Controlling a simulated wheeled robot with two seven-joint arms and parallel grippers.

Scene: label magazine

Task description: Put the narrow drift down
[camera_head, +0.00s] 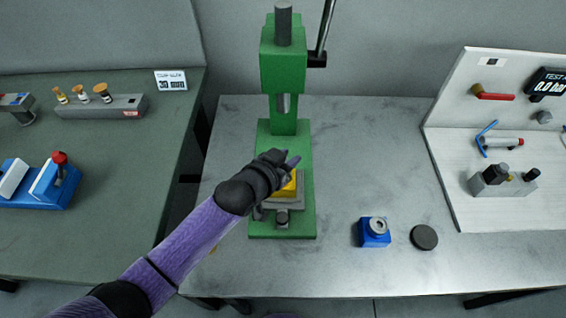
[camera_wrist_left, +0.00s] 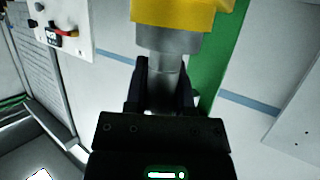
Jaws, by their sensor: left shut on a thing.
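My left gripper (camera_head: 291,160) is at the front of the green press, over its base. In the left wrist view its fingers (camera_wrist_left: 162,82) are shut on the thin part of a grey stepped metal pin, the narrow drift (camera_wrist_left: 168,42). A yellow piece (camera_wrist_left: 178,10) meets the drift's wider end there. In the head view yellow (camera_head: 289,187) shows just below the gripper, above a grey block (camera_head: 289,203) on the press base. The gripper hides most of the drift in the head view. I cannot tell whether the drift touches the block. My right gripper is not in view.
The green press (camera_head: 283,70) has a lever at its top right. A blue block with a metal ring (camera_head: 375,232) and a dark disc (camera_head: 424,237) lie right of it. A grey rack (camera_head: 118,107) with pins stands on the left bench.

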